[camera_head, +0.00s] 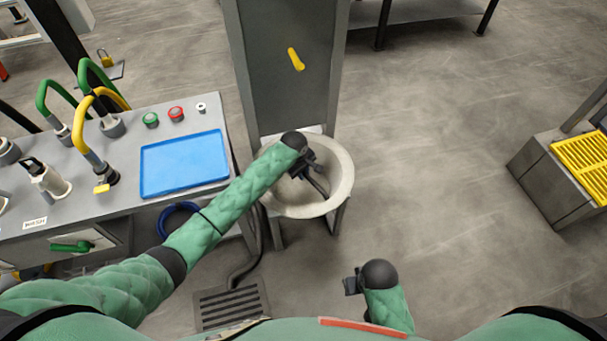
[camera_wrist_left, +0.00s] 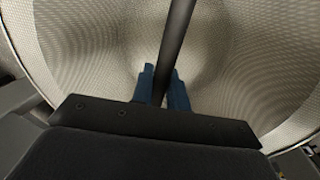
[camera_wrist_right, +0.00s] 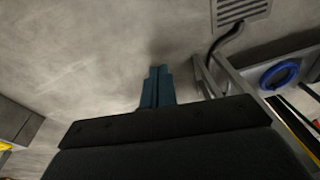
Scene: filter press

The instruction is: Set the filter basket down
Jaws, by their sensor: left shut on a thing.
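The filter basket (camera_head: 340,182) is a round, pale bowl in front of the grey column, over a stand with metal legs. In the left wrist view its mesh wall (camera_wrist_left: 90,45) fills the picture, and a dark bar (camera_wrist_left: 178,35) crosses it. My left gripper (camera_head: 312,176) is inside the rim outline and shut on that bar; its blue fingers (camera_wrist_left: 164,88) lie on both sides of it. Whether the basket rests on the stand is hidden. My right gripper (camera_head: 351,283) is low at the front, apart from the basket, with its fingers (camera_wrist_right: 157,88) together and empty.
A bench (camera_head: 105,207) with a blue tray (camera_head: 185,164), buttons and hoses stands at left. A floor drain (camera_head: 232,305) lies in front with a dark hose. A grey block with a yellow grate (camera_head: 583,160) is at right. The floor between is clear.

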